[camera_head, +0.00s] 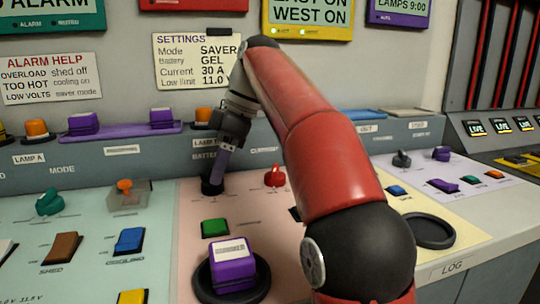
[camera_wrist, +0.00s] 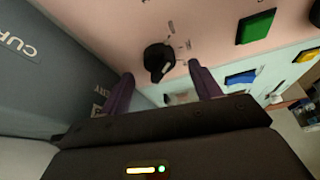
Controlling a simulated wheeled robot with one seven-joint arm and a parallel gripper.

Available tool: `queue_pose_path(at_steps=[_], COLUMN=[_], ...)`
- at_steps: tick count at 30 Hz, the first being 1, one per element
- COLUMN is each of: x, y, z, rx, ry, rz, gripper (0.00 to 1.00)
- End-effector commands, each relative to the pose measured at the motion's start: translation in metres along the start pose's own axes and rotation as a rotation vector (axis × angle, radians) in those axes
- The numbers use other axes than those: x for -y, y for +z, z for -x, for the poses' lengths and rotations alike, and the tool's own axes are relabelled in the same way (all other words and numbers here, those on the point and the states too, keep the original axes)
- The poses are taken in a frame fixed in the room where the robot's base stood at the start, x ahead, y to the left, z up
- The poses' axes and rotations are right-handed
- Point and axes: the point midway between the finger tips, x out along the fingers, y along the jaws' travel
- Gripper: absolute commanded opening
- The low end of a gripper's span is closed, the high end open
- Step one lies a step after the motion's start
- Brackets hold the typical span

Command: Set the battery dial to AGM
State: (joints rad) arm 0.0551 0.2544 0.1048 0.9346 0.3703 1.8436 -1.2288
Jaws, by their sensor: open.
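The battery dial (camera_head: 212,187) is a black knob on the pink panel, below a partly hidden label that starts "BATTE". In the wrist view the dial (camera_wrist: 159,60) shows whole, with small unreadable marks around it. Its setting cannot be read. My gripper (camera_head: 218,172) points down at the dial and hides part of it in the head view. In the wrist view my gripper (camera_wrist: 161,76) is open, with one purple finger to each side of the dial's near edge; contact cannot be told. A settings note (camera_head: 193,60) on the wall reads Battery GEL.
A red knob (camera_head: 275,176) stands right of the dial. A green button (camera_head: 214,227) and a purple block (camera_head: 233,266) in a black ring lie nearer. A grey ledge (camera_head: 150,155) runs behind. My red arm covers the panel's right side.

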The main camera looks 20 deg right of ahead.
Motion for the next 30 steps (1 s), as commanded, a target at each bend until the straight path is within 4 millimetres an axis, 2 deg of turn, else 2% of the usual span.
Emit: queue_pose_path(at_steps=[4, 6, 15, 22, 30], x=[-0.001, -0.001, 0.000, 0.000, 0.000], y=[0.004, 0.024, 0.091, 0.107, 0.112], z=[0.024, 0.030, 0.058, 0.065, 0.066], rx=[0.000, 0.000, 0.000, -0.001, 0.000], ry=[0.004, 0.003, 0.002, 0.000, 0.000], rz=[-0.003, -0.009, -0.007, -0.003, -0.001], gripper=[0.63, 0.63, 0.63, 0.63, 0.63])
